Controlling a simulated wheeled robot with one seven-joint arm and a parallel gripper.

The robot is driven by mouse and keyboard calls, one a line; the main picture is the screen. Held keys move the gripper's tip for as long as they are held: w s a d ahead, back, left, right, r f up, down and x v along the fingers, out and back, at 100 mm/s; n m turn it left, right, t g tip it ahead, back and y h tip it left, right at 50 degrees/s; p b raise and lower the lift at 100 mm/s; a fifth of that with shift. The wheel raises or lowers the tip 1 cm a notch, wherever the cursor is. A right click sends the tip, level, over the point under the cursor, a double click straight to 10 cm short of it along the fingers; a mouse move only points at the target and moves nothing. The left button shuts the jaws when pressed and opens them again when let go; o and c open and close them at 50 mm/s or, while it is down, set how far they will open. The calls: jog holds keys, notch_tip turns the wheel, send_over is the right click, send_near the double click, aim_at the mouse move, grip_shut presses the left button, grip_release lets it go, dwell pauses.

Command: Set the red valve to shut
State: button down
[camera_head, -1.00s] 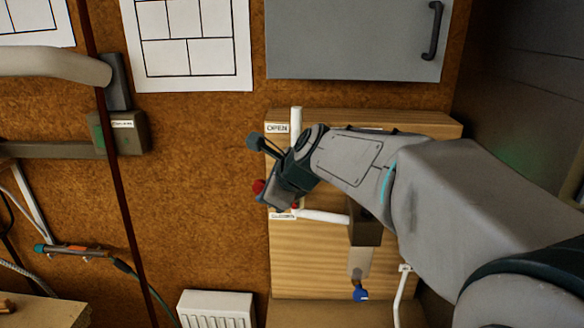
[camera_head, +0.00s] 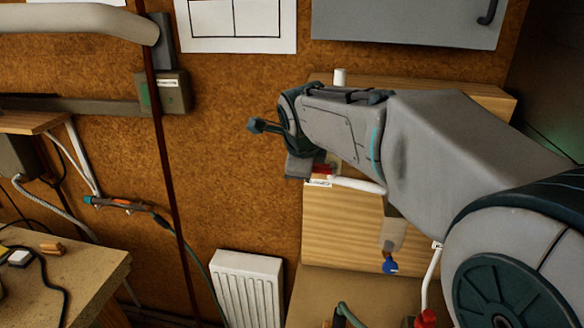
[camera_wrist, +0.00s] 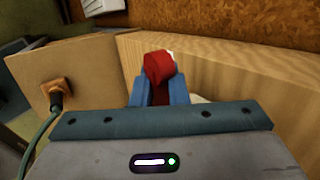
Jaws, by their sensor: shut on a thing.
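In the wrist view the red valve handle (camera_wrist: 158,68) stands between the two blue fingers of my gripper (camera_wrist: 157,88), which are shut on it. In the head view my gripper (camera_head: 300,165) is at the left edge of the wooden panel (camera_head: 340,225). A little of the red valve (camera_head: 322,169) shows just right of it, above a small white label (camera_head: 318,183) whose text I cannot read. My gripper and wrist hide most of the valve, so its exact angle cannot be told. A white pipe (camera_head: 357,185) runs right from there.
A blue handle (camera_head: 390,267) hangs lower on the panel. A white radiator (camera_head: 247,285) stands below left. A grey cabinet (camera_head: 410,22) is above. A dark red vertical pipe (camera_head: 165,170) and a workbench (camera_head: 75,275) are at left.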

dwell(0.4)
jog(key=c, duration=1.7)
grip_release()
jog(key=b+v, duration=0.2)
jog(key=v, duration=1.1)
jog(key=shift+s+r+b, duration=0.2)
jog(key=shift+r+b, duration=0.1)
jog(key=shift+r, duration=0.05)
jog(key=s+d+f+n+g, duration=0.1)
jog(key=s+d+f+n, duration=0.2)
jog(key=s+f+n, duration=0.2)
jog(key=s+d+f+n+g, duration=0.1)
jog(key=s+d+f+n, duration=0.2)
jog(key=s+f+n, duration=0.2)
jog(key=s+d+f+n+g+b, duration=0.1)
jog(key=s+d+f+n, duration=0.3)
jog(key=f+n, duration=0.6)
jog(key=shift+s+f+n, duration=0.1)
jog(key=shift+s+f, duration=0.25)
jog(key=shift+f, duration=0.6)
jog(key=shift+s+f+n, duration=0.1)
jog(key=shift+s+f, duration=0.25)
jog(key=shift+f, duration=0.6)
jog(key=shift+s+f+n, duration=0.1)
jog(key=shift+s+f, duration=0.25)
jog(key=shift+f, duration=0.6)
